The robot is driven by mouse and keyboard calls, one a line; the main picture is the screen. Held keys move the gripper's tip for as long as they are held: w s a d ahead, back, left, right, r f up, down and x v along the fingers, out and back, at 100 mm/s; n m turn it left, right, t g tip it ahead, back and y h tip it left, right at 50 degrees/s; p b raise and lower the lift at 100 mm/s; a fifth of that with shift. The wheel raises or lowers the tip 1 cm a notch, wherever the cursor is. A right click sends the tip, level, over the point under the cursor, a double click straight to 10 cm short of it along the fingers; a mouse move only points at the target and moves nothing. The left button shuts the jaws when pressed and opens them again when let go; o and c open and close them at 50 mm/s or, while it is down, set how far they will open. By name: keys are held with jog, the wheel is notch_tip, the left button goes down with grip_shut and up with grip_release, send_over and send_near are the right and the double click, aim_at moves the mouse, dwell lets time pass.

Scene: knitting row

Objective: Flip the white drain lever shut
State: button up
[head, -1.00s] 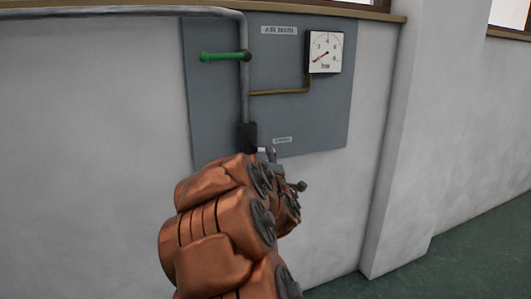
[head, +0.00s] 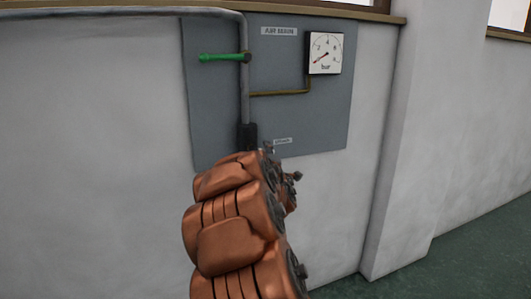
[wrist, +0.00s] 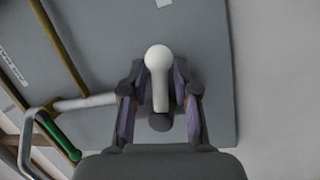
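The white drain lever (wrist: 160,92), a short stem with a round knob, is in the wrist view, pointing up the picture from a dark round pivot. My gripper (wrist: 159,78) is open, with one finger on each side of the lever. Narrow gaps show between the lever and both fingers, so I see no clear contact. In the head view my copper-coloured arm hides the lever and most of the gripper, just below the black fitting (head: 247,137) at the pipe's lower end.
A grey panel (head: 290,120) on the wall carries a green-handled lever (head: 220,57), a vertical pipe (head: 244,95), a thin brass pipe (head: 280,93) and a pressure gauge (head: 325,53). A wall pillar (head: 400,180) stands to the right. Green floor (head: 450,255) there is clear.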

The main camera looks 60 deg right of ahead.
grip_shut()
dwell(0.5)
jog(key=shift+s+r+n+b, duration=0.15)
jog(key=shift+n+b, duration=0.45)
jog(key=shift+n, duration=0.3)
jog(key=shift+d+r+n+t+b, duration=0.1)
jog(key=shift+r+n+t+b, duration=0.35)
jog(key=shift+n, duration=0.55)
jog(key=shift+o, duration=1.5)
grip_release()
